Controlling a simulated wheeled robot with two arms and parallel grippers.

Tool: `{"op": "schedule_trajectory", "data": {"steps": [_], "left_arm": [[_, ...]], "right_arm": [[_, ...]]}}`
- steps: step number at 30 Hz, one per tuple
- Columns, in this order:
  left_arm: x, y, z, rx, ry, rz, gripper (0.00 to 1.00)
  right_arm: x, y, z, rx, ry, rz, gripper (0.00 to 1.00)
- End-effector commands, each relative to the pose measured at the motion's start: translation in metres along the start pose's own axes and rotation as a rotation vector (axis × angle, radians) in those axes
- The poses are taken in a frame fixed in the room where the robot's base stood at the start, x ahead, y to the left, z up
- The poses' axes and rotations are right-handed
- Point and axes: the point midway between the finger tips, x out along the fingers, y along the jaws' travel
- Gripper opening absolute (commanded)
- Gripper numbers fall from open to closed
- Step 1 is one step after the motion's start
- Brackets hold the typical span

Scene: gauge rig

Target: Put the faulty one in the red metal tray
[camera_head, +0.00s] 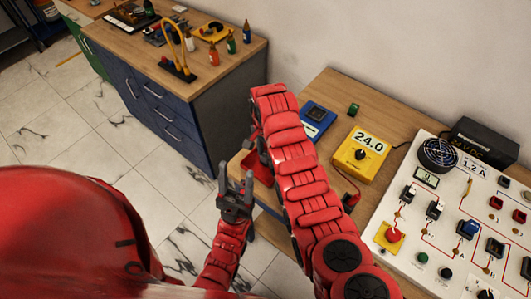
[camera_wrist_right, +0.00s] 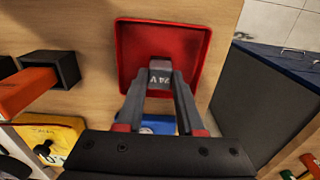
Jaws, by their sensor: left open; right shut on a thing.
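My left gripper (camera_head: 236,183) is open and empty, left of the bench's near edge.
A yellow meter (camera_head: 361,156) reading 24.0, a blue device (camera_head: 317,119) and a green block (camera_head: 353,110) stand right of my arm. A white panel (camera_head: 410,235) with several modules fills the right. A blue cabinet (camera_head: 170,105) stands at the back left.

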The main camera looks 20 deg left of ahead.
Motion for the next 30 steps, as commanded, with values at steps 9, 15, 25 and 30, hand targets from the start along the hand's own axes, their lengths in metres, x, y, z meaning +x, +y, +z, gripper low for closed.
{"op": "schedule_trajectory", "data": {"steps": [9, 15, 25, 30], "left_arm": [[0.008, 0.0, -0.001, 0.0, -0.001, 0.0, 0.54], [0.004, 0.0, -0.001, 0.0, 0.0, 0.0, 0.54], [0.005, 0.0, -0.001, 0.0, 0.0, 0.0, 0.54], [0.009, -0.001, -0.002, 0.0, 0.0, 0.0, 0.54]], "right_arm": [[0.012, 0.0, 0.0, 0.0, 0.001, -0.002, 0.0], [0.016, 0.0, 0.0, 0.0, 0.0, -0.001, 0.38], [0.015, 0.0, 0.0, 0.0, -0.001, -0.001, 0.66], [0.011, 0.0, 0.0, 0.0, 0.0, -0.001, 0.66]]}}
